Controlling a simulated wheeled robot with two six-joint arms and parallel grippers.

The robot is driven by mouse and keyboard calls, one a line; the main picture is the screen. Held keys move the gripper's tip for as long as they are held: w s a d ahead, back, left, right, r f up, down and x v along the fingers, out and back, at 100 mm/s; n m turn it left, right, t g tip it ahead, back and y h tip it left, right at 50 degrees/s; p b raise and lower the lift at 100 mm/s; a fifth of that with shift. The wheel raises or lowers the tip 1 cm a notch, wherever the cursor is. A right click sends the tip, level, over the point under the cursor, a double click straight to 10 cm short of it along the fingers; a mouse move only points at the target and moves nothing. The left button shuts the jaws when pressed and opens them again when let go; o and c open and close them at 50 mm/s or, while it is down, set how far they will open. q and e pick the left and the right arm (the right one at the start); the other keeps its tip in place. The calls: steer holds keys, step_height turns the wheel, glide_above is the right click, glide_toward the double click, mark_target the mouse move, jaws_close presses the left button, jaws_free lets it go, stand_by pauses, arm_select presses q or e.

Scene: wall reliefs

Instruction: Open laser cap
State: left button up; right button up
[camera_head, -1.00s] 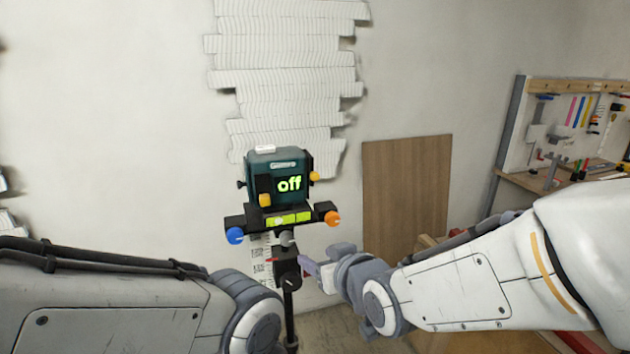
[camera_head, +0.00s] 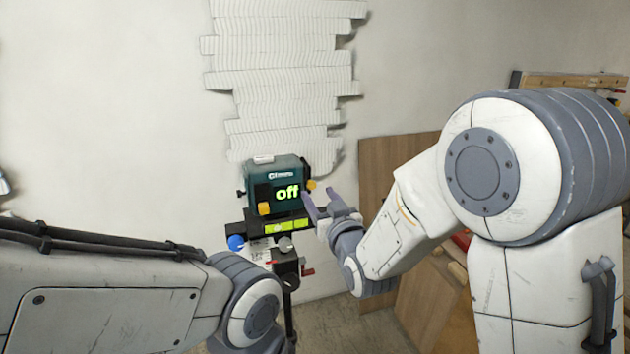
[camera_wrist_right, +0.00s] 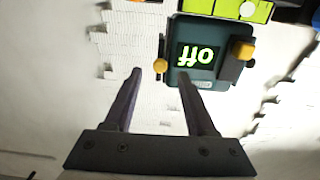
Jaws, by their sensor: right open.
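The laser device (camera_head: 281,172) is a teal box on a tripod, with a green "off" on its dark display (camera_head: 287,192). An orange-yellow knob (camera_head: 264,209) sits on its front lower left; it also shows in the right wrist view (camera_wrist_right: 243,50). A smaller yellow knob (camera_head: 311,185) sticks out from its right side and also shows in the right wrist view (camera_wrist_right: 161,66). Which part is the cap, I cannot tell. My right gripper (camera_head: 318,194) is open and empty; in the right wrist view (camera_wrist_right: 159,72) its fingertips lie either side of the small knob. My left gripper is out of view.
The tripod head has a blue knob (camera_head: 236,242), a yellow-green level strip (camera_head: 287,227) and a red-tipped handle (camera_head: 306,271). White wavy relief panels (camera_head: 290,70) cover the wall behind. A brown board (camera_head: 388,165) leans right of the device.

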mark_target(312, 187)
steer(key=shift+p+x, duration=0.4)
steer(key=shift+x, duration=1.3)
jaws_close()
